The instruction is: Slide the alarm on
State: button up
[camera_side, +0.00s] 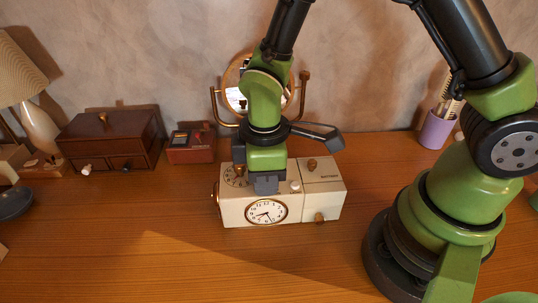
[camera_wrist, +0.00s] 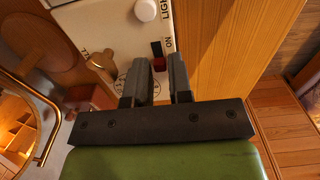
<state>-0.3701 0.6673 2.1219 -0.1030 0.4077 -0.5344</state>
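The cream alarm clock (camera_side: 283,212) stands on the wooden desk with its round dial facing front. My gripper (camera_side: 265,184) points down over its top, left of the middle, and hides part of that face. In the wrist view, a small switch (camera_wrist: 157,49), red with a dark part, sits on the clock's top beside the word ON. The two fingers of my gripper (camera_wrist: 161,66) are a little apart, one on each side of the switch's line. Nothing is seen held. I cannot tell whether a finger touches the switch.
A round mirror (camera_side: 232,99) stands behind. A small red box (camera_side: 191,149) and a wooden chest (camera_side: 111,137) stand left. The front desk is clear.

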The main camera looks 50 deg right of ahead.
jog(key=shift+c, duration=1)
jog(key=shift+s+d, duration=0.4)
jog(key=shift+d, duration=0.05)
jog(key=o, duration=0.4)
jog(key=shift+r, duration=0.1)
jog(key=shift+r, duration=2.9)
